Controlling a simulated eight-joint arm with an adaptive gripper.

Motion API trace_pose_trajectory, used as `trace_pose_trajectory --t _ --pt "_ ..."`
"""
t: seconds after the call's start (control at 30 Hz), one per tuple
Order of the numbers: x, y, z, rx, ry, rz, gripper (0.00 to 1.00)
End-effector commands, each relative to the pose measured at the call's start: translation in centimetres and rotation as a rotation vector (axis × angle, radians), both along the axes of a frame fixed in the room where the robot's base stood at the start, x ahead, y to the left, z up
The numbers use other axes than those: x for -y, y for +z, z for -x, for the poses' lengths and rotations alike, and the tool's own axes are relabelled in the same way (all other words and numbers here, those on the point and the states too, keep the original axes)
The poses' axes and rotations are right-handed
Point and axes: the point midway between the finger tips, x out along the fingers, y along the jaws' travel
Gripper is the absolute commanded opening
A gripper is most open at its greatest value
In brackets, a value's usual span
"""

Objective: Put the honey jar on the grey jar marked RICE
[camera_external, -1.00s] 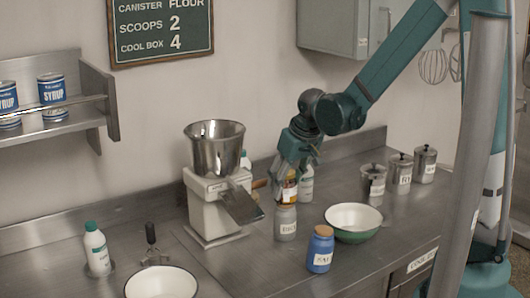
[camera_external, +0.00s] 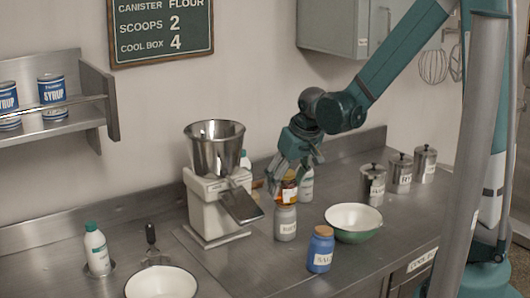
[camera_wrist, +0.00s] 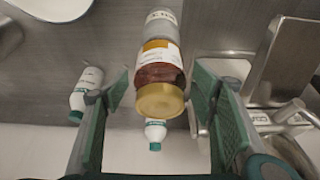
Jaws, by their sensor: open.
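The honey jar (camera_external: 287,192), amber with a gold lid and a pale label, stands upright on top of the grey jar (camera_external: 285,224) in the external view. The grey jar's label is too small to read surely. In the wrist view the honey jar (camera_wrist: 160,70) points its lid at the camera, and the grey jar (camera_wrist: 161,24) shows beyond it, in line with it. My gripper (camera_external: 291,172) is open at the height of the honey jar's lid. In the wrist view its fingers stand apart on both sides, with gaps to the jar.
A white grinder with a steel hopper (camera_external: 214,150) stands close on the left. A green bowl (camera_external: 354,236) and a blue salt jar (camera_external: 320,248) are to the right and front. White bottles with green caps (camera_wrist: 155,133) stand close behind. Steel canisters (camera_external: 373,184) line the right back.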

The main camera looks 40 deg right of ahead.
Motion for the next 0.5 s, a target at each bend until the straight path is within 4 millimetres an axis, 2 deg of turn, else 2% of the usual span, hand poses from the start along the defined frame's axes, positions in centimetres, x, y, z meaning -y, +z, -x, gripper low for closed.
trace_pose_trajectory --t 0.5 --pt "0.0 3.7 1.6 0.000 0.000 0.000 0.56"
